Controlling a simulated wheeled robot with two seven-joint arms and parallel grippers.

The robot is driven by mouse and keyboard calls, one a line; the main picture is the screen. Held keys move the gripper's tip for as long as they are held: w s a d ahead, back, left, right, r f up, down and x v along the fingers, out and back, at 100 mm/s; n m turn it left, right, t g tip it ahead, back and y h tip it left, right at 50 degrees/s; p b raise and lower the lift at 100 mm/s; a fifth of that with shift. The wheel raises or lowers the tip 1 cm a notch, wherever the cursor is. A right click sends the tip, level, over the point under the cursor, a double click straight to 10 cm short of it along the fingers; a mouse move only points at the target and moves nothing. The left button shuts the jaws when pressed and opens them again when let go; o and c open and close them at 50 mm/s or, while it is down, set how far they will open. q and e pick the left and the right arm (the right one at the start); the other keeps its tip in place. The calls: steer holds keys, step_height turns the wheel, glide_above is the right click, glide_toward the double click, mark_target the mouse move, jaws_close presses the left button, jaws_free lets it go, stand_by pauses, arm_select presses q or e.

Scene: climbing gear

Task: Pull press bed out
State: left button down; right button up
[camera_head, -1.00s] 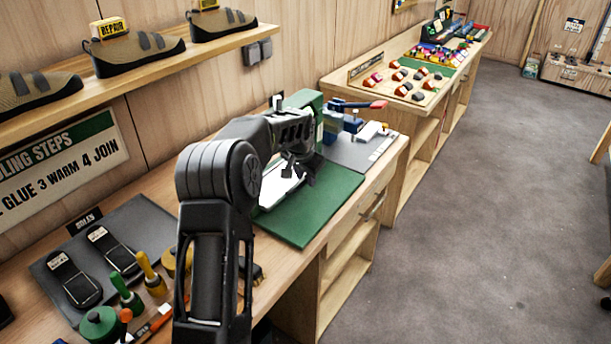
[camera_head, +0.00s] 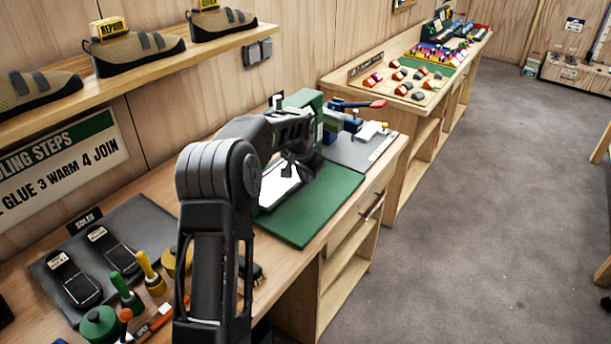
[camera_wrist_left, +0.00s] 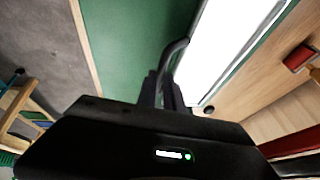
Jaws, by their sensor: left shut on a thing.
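The press bed (camera_head: 278,190) is a bright white plate with a green edge, low at the front of the green press (camera_head: 307,101) on the workbench. In the left wrist view the bed (camera_wrist_left: 222,45) fills the upper right, with a grey bar handle (camera_wrist_left: 174,50) along its side. My left gripper (camera_head: 300,174) reaches over the bed. In the left wrist view its fingers (camera_wrist_left: 164,88) are shut on the handle. My left arm hides part of the press and bed. My right gripper is not in view.
A green mat (camera_head: 318,208) lies beside the bed, towards the bench's front edge. Shoe soles (camera_head: 72,278) and hand tools (camera_head: 128,292) lie nearer on the bench. A shelf with shoes (camera_head: 140,50) runs along the wall. The floor at right is clear.

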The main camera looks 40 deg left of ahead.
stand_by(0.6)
arm_select(q)
steer(key=shift+d, duration=0.3)
steer(key=d+b, duration=0.4)
steer(key=d, duration=1)
steer(key=shift+w+d+b, duration=0.15)
steer(key=shift+w+b, duration=0.05)
steer(key=shift+b, duration=0.2)
steer(key=c, duration=1.5)
jaws_free()
steer(key=b+v, duration=0.1)
steer(key=v, duration=0.6)
steer(key=shift+s+r, duration=0.15)
steer(key=shift+r, duration=0.25)
